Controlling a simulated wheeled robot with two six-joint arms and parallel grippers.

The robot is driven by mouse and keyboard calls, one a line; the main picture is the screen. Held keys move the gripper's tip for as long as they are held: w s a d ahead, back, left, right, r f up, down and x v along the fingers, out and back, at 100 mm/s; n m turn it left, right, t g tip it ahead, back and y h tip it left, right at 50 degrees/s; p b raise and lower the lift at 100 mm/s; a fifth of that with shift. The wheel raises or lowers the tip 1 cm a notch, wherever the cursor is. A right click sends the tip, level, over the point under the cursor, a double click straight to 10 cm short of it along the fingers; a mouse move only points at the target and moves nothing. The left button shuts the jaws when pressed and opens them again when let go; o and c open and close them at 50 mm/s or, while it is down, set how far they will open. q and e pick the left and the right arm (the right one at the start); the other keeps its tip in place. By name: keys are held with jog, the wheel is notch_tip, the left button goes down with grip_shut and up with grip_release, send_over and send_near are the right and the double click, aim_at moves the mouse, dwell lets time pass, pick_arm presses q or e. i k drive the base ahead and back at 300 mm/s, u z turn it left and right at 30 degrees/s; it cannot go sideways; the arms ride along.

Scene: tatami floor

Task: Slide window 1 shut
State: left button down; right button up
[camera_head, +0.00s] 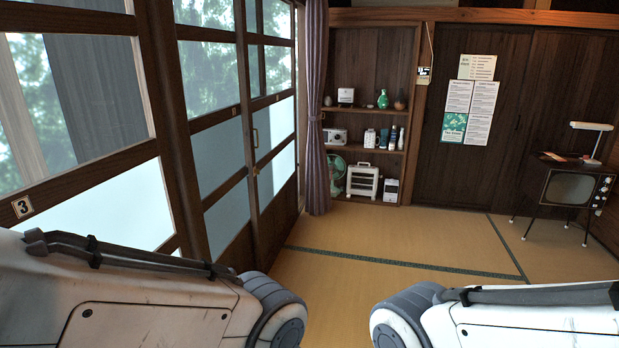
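A row of dark wood-framed windows runs along the left wall. The nearest window panel (90,200) carries a plate with the number 3 (23,206). Beyond it are a middle panel (222,165) and a far panel (276,130) beside the curtain. Small plates on these two are too small to read, so I cannot tell which is window 1. A small handle (256,137) shows on the upright near the far panel. I cannot tell whether any panel stands open. Both my arms show at the bottom, but neither gripper is in view.
A purple curtain (316,110) hangs at the far end of the windows. Shelves (362,110) with small items, a green fan (336,172) and a white heater (362,181) stand behind. An old television (570,188) is at right. The tatami floor (400,235) is clear.

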aim_at(269, 122)
jog(key=u, duration=0.2)
jog(key=i, duration=3.65)
jog(key=z, duration=0.35)
